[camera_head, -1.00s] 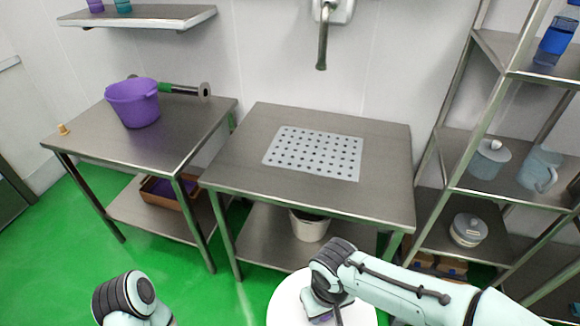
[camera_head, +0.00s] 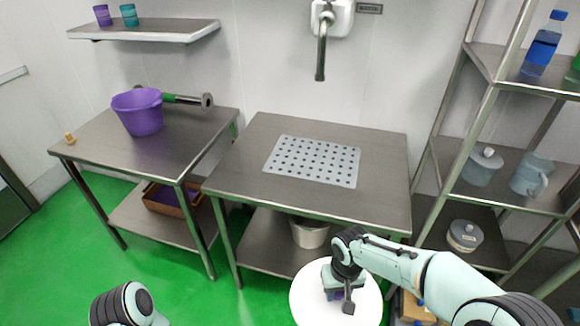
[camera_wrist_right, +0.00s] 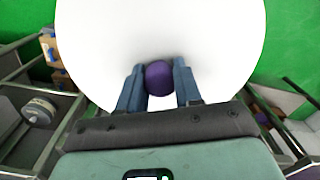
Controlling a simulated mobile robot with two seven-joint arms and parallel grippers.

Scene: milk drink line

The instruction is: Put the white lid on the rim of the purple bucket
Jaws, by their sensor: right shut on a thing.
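The white lid (camera_head: 312,300) is a flat round disc in front of the middle table, above the green floor. My right gripper (camera_wrist_right: 160,82) is shut on the lid's purple knob (camera_wrist_right: 159,76), and the white disc (camera_wrist_right: 160,28) fills the upper middle of the right wrist view. The purple bucket (camera_head: 141,116) stands upright on the left table, far to the left of the lid, with its open top up. The lid and bucket are well apart. Of my left arm only a part shows at the bottom left; its gripper is out of view.
A pipe-like part with a green band (camera_head: 188,99) lies behind the bucket. A small orange-brown item (camera_head: 70,138) sits at the left table's corner. The middle table (camera_head: 245,165) carries a perforated grey mat (camera_head: 312,161). A shelf rack (camera_head: 452,160) stands at the right.

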